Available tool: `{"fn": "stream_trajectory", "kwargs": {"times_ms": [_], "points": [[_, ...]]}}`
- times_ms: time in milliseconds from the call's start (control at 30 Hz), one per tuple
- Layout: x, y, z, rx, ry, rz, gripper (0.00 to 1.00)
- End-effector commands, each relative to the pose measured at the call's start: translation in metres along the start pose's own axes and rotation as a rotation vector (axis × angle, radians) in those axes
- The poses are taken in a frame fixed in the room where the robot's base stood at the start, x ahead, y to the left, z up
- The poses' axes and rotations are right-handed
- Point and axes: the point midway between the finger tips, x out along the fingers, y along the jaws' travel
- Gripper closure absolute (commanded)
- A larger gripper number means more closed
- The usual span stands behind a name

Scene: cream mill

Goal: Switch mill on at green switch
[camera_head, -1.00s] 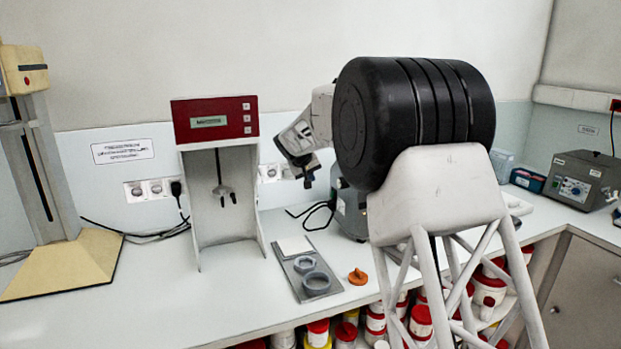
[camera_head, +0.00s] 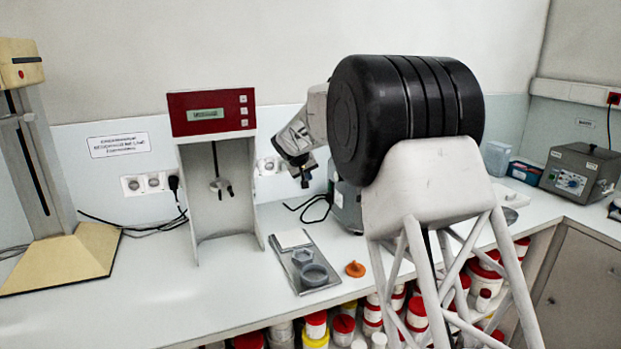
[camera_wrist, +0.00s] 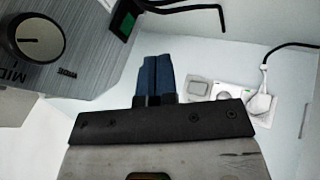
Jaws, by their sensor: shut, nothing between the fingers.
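The mill is a grey box (camera_head: 347,207) on the bench, mostly hidden behind my arm in the head view. In the wrist view its brushed-metal panel (camera_wrist: 85,50) fills the upper left, with a black dial (camera_wrist: 36,38) on it. The green switch (camera_wrist: 124,20) sits in a dark frame at the panel's right edge, near the top of the view. My gripper (camera_wrist: 158,60) is shut and empty, its blue-grey fingers below and right of the switch in the picture, not visibly touching it. In the head view my gripper (camera_head: 305,178) hangs left of the mill.
Wall sockets (camera_wrist: 230,92) with a white plug and black cables lie behind the fingers. A red-topped stirrer (camera_head: 211,112) stands to the left. A metal tray (camera_head: 318,253) with dishes and an orange cap (camera_head: 355,269) lie in front on the bench.

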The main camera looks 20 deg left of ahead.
Motion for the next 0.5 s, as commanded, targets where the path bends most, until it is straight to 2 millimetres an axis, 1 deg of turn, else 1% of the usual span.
{"fn": "stream_trajectory", "kwargs": {"times_ms": [167, 500], "points": [[0.017, 0.0, 0.0, 0.0, -0.001, 0.0, 1.0], [0.059, 0.0, 0.0, 0.0, -0.001, 0.0, 1.0]]}}
